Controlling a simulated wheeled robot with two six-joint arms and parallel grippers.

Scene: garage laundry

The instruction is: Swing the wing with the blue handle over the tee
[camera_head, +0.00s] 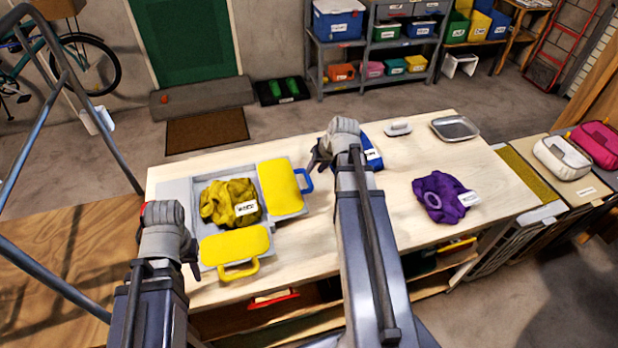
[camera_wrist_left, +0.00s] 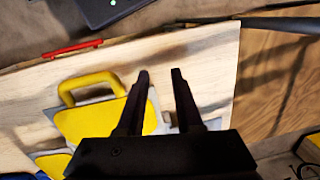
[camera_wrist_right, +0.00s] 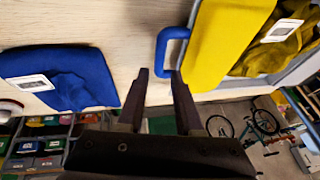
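The yellow tee (camera_head: 228,203) lies bunched on the grey folding board (camera_head: 176,192), with a white label on it. The yellow wing with the blue handle (camera_head: 279,187) lies open to the right of the tee. Its blue handle (camera_wrist_right: 163,50) shows in the right wrist view just beyond my right fingertips. My right gripper (camera_wrist_right: 158,74) is open and empty; in the head view its wrist (camera_head: 340,137) is beyond and right of that handle. Another wing with a yellow handle (camera_head: 236,247) lies open at the near side. My left gripper (camera_wrist_left: 160,72) is open and empty beside this near wing.
A folded blue cloth (camera_wrist_right: 62,78) lies right of the board, partly hidden by my right arm in the head view. A purple garment (camera_head: 442,195), a white object (camera_head: 397,128) and a metal tray (camera_head: 455,128) lie further right on the table (camera_head: 400,240).

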